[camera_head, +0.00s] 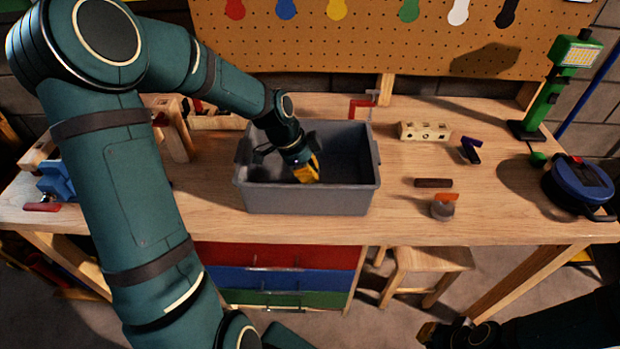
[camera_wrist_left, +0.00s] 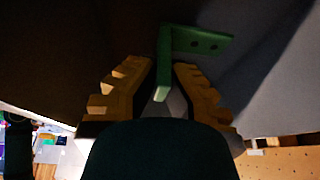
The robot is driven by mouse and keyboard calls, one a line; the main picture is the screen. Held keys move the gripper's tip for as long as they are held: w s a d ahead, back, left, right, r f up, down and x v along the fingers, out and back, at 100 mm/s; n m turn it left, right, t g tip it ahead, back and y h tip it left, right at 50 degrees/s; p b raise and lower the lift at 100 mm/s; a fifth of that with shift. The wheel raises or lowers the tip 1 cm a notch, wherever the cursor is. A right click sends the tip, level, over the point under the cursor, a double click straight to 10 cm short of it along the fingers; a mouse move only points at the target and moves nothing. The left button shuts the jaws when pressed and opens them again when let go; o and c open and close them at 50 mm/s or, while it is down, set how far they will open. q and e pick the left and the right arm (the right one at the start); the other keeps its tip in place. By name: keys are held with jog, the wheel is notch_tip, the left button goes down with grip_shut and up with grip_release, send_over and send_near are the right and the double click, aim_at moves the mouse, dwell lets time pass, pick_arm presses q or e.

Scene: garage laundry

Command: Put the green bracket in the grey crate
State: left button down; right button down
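The grey crate (camera_head: 310,199) stands on the wooden bench. My left gripper (camera_head: 308,172) reaches down inside it, yellow fingers low between the walls. In the left wrist view the green bracket (camera_wrist_left: 165,62), an L shape with holes in one leg, has its other leg between the fingers of my left gripper (camera_wrist_left: 163,68). A narrow gap shows on each side of that leg, so the fingers look open around it. The bracket is hidden in the head view. My right gripper (camera_head: 445,333) is low at the bottom right, away from the bench; its opening is unclear.
Right of the crate are a pale block with holes (camera_head: 424,132), a dark bar (camera_head: 433,183), an orange-topped grey piece (camera_head: 443,208) and a purple-black piece (camera_head: 469,151). A green lamp (camera_head: 548,92) and blue round object (camera_head: 578,185) stand far right. Wooden fixtures (camera_head: 174,128) are left.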

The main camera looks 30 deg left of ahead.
pick_arm(q)
notch_tip(320, 180, down, 2)
jog(key=shift+f, duration=0.2)
jog(key=shift+f, duration=0.1)
jog(key=c, duration=1.1)
grip_release()
jog(key=shift+c, duration=0.2)
jog(key=shift+r, duration=0.35)
jog(key=p+v, duration=0.1)
jog(key=v, duration=1)
jog(key=shift+a+r+p, duration=0.2)
jog(key=shift+r+p, duration=0.1)
jog(key=shift+p, duration=0.1)
